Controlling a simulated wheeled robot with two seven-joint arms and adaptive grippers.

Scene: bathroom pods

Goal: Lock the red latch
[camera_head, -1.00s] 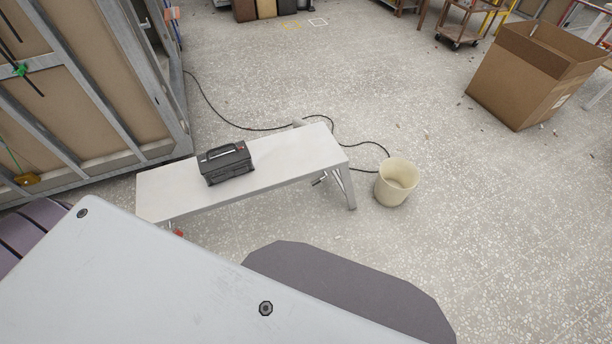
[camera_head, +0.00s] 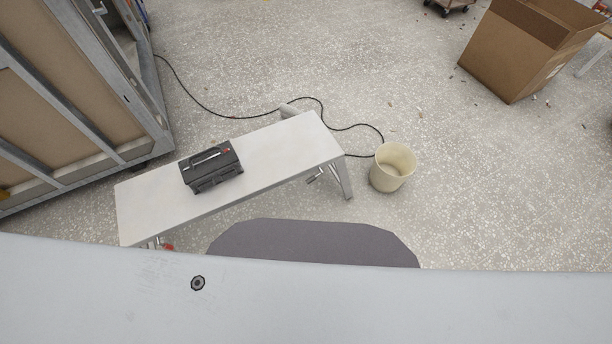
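A small red part (camera_head: 168,247) shows low under the left end of a white bench (camera_head: 275,155), by its leg. It is mostly hidden, and I cannot tell whether it is a latch or how it is set. A black case (camera_head: 211,168) with a handle sits on the bench, left of the middle. A tiny red spot (camera_head: 226,150) shows on its top, too small to make out. Neither of my grippers is in view.
A beige bin (camera_head: 393,167) stands right of the bench. A black cable (camera_head: 215,115) runs across the floor behind the bench. A metal-framed panel structure (camera_head: 75,110) stands at left. An open cardboard box (camera_head: 515,55) stands at upper right.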

